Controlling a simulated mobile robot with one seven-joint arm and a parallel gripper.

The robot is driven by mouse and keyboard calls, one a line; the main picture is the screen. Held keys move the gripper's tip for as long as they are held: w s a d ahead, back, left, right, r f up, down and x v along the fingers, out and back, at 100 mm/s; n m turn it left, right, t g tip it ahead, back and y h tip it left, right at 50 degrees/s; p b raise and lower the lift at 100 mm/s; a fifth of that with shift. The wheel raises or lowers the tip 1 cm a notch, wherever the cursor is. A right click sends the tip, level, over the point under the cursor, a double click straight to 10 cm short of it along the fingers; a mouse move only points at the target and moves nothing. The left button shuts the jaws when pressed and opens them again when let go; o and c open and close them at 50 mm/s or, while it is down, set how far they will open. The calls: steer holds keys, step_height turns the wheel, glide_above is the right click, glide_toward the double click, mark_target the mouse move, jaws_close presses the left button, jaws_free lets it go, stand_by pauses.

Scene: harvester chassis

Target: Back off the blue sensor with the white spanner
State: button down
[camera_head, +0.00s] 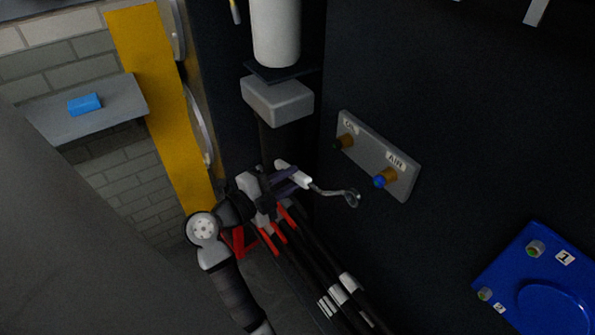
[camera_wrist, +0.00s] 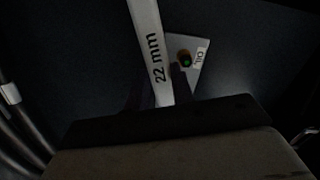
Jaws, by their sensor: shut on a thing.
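The blue sensor (camera_head: 380,182) sits in a brass fitting on the grey sensor plate (camera_head: 366,150), beside the AIR label. My gripper (camera_head: 284,183) is shut on the white spanner (camera_head: 303,179), left of the plate. The spanner's metal ring end (camera_head: 351,198) points right, below and left of the blue sensor, and appears apart from it. In the wrist view the spanner (camera_wrist: 150,50), marked 22 mm, runs up out of frame, so its ring end is hidden there. A green sensor (camera_head: 337,146) beside the OIL label also shows in the wrist view (camera_wrist: 185,60); the blue one does not.
Black hoses (camera_head: 318,270) with red and white bands run below my gripper. A grey block (camera_head: 277,99) under a white cylinder (camera_head: 275,32) hangs above. A blue panel (camera_head: 545,280) is at lower right. A shelf (camera_head: 120,103) with a blue block (camera_head: 85,104) is at left.

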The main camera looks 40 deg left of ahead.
steer(key=shift+s, duration=0.15)
steer(key=shift+a+r, duration=0.1)
steer(key=p+x, duration=0.2)
steer(key=x, duration=0.2)
steer(key=shift+w, duration=0.35)
steer(key=shift+d+p, duration=0.2)
steer(key=shift+p, duration=0.5)
steer(key=shift+w, duration=0.1)
stand_by(0.4)
